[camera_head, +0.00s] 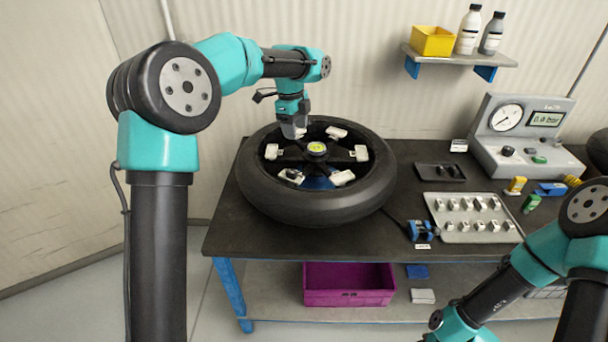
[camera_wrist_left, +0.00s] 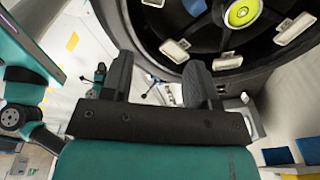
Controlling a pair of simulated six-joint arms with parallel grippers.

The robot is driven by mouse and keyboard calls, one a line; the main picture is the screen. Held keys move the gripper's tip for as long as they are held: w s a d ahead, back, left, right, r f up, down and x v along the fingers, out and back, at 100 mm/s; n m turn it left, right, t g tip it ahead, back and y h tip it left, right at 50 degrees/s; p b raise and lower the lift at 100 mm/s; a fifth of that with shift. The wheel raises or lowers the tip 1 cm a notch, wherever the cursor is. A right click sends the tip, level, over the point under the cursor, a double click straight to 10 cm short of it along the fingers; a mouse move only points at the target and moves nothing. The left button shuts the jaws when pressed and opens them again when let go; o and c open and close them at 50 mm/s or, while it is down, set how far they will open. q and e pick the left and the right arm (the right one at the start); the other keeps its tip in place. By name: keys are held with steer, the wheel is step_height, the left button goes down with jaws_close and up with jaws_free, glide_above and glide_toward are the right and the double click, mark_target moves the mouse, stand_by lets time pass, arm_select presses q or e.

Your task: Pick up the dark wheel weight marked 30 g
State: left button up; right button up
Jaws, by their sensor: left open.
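I cannot read a 30 g mark on any piece. Small weights (camera_head: 466,205), some with dark parts, stand in rows on the light tray (camera_head: 447,237) at the right of the bench. A small dark piece (camera_head: 291,175) shows at the front left inside the wheel (camera_head: 318,211); I cannot tell whether it is a weight. My left gripper (camera_head: 294,134) is over the back left part of the wheel, far from the light tray. In the left wrist view its two fingers (camera_wrist_left: 163,88) are apart with nothing held between them.
White blocks (camera_head: 358,153) sit around the wheel's inside. A dark tray (camera_head: 440,172) lies behind the light tray. A gauge unit (camera_head: 525,135) is at the back right. A purple crate (camera_head: 348,284) is below.

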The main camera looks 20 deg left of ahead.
arm_select(q)
steer(key=a, duration=0.1)
steer(key=a+r, duration=0.1)
steer(key=a+y, duration=0.1)
steer(key=shift+a+r+m, duration=0.1)
steer(key=shift+r+m, duration=0.15)
steer(key=shift+m, duration=0.15)
glide_above(291, 174)
steer(key=w+a, duration=0.2)
step_height(291, 174, down, 12)
steer(key=shift+s+f, duration=0.15)
steer(key=shift+f, duration=2.6)
steer(key=shift+d, duration=0.1)
steer(key=shift+c, duration=0.3)
steer(key=c, duration=0.9)
